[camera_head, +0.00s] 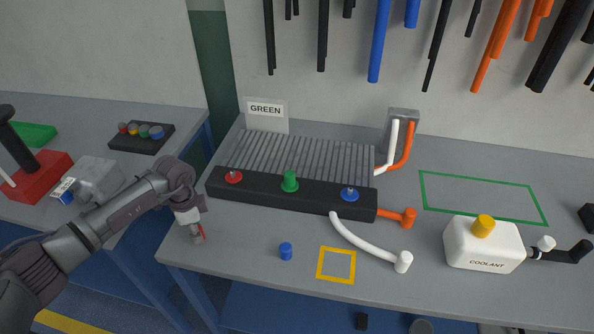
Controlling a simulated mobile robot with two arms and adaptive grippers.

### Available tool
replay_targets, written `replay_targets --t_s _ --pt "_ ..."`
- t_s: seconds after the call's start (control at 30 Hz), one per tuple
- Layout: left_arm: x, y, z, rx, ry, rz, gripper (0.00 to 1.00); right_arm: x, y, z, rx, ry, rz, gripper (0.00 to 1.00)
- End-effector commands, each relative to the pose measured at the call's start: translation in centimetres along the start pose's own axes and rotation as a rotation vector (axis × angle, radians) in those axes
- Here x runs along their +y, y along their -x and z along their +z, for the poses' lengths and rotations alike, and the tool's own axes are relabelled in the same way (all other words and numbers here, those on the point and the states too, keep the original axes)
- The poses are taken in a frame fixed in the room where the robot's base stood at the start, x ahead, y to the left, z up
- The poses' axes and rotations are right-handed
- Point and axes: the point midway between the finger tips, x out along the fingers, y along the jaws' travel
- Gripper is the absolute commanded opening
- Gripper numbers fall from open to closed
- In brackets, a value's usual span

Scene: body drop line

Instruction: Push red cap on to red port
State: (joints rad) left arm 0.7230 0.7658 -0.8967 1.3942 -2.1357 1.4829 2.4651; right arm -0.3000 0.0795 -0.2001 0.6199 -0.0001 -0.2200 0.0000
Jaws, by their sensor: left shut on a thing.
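The red port (233,176) is a red ring with a small stub at the left end of the black bar (320,200) along the front of a finned radiator (300,155). My left gripper (198,236) points down near the table's left front edge, in front and to the left of the red port. It is shut on a small red thing (201,230), which looks like the red cap. Only a sliver of it shows, and the fingers hide the rest. The gripper is apart from the port. My right gripper is not in view.
A green cap (290,181) sits mid-bar, and the blue port (350,194) is uncapped. A blue cap (285,251) stands on the table near a yellow square (337,250). A white hose (365,244) and a coolant bottle (484,245) are at right.

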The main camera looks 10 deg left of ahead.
Motion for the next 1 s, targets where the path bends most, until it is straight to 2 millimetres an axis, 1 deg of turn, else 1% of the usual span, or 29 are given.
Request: replay_targets --t_s 0.03,0.2,1.0 --pt "0.0 0.5 0.0 0.0 0.0 -0.001 0.0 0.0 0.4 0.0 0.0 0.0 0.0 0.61" --pt "0.0 1.6 0.0 0.001 0.0 -0.001 0.0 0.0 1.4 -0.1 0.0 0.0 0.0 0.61" --pt "-0.1 6.4 0.0 0.001 0.001 -0.001 0.0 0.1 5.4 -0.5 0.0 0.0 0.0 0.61"
